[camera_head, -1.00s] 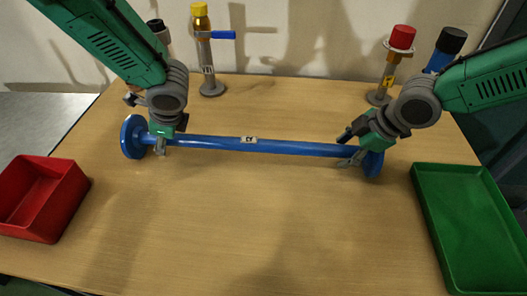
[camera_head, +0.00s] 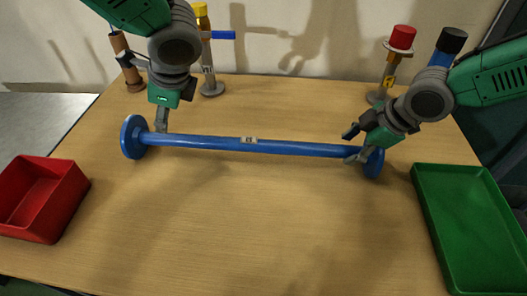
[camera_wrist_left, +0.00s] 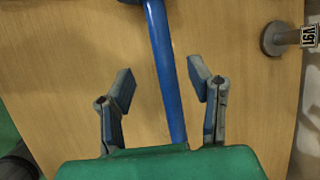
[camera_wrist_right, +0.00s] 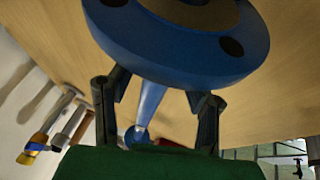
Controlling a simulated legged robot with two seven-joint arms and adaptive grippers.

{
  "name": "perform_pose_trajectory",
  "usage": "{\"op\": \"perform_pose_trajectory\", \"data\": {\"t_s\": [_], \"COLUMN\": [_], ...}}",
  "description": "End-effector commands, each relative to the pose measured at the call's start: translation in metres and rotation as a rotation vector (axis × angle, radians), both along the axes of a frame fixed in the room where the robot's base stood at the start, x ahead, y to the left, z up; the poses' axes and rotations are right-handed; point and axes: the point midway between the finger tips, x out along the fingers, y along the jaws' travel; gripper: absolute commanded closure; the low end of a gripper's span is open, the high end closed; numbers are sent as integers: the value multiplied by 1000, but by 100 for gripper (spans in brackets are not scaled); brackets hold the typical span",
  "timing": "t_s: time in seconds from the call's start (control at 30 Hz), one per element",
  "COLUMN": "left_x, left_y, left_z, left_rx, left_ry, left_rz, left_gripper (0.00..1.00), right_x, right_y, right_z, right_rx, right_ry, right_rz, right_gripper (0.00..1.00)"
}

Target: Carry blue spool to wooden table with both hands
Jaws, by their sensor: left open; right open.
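The blue spool (camera_head: 215,143), a long rod with a round flange at each end, lies across the wooden table (camera_head: 230,220). A small label sits at its middle. My left gripper (camera_head: 162,118) is open above the rod near the left flange. In the left wrist view, the rod (camera_wrist_left: 163,60) runs between the open fingers (camera_wrist_left: 162,90). My right gripper (camera_head: 356,143) is open beside the rod near the right flange. In the right wrist view, the near flange (camera_wrist_right: 180,45) is large in front of the open fingers (camera_wrist_right: 160,100), and the rod runs away behind it.
A red bin (camera_head: 40,198) stands at the left edge and a green tray (camera_head: 470,225) at the right. At the back stand a yellow-capped valve post (camera_head: 205,55), a brown post (camera_head: 125,65), a red-capped post (camera_head: 398,50) and a black-capped one (camera_head: 450,45). The front middle is clear.

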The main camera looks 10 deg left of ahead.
Motion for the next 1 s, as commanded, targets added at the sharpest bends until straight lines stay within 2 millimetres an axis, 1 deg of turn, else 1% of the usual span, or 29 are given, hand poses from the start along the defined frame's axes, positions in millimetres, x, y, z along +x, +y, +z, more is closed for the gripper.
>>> {"op": "perform_pose_trajectory", "data": {"t_s": [0.03, 0.2, 0.3, 0.4, 0.5, 0.6, 1.0], "left_x": [0, 0, 0, 0, 1, 1, 0], "left_y": [0, 0, 0, 0, 0, 0, 1], "left_z": [0, 0, 0, 0, -1, -1, -1], "left_rx": [0, 0, 0, 0, 0, 0, 0], "left_ry": [0, 0, 0, 0, 0, 0, 0], "left_rz": [0, 0, 0, -1, -1, 0, 0], "left_gripper": [53, 53, 53, 53, 53, 53, 53], "right_x": [-2, -10, -14, -17, -19, -21, -21], "right_y": [-5, -20, -28, -34, -37, -39, -39], "right_z": [12, 45, 62, 74, 82, 86, 86], "right_rx": [3, 4, 3, 2, 2, 2, 1], "right_ry": [-3, -3, -2, -1, 0, 2, 2], "right_rz": [-2, -3, -1, -1, 0, 0, 1], "right_gripper": [54, 54, 54, 54, 54, 54, 54]}}
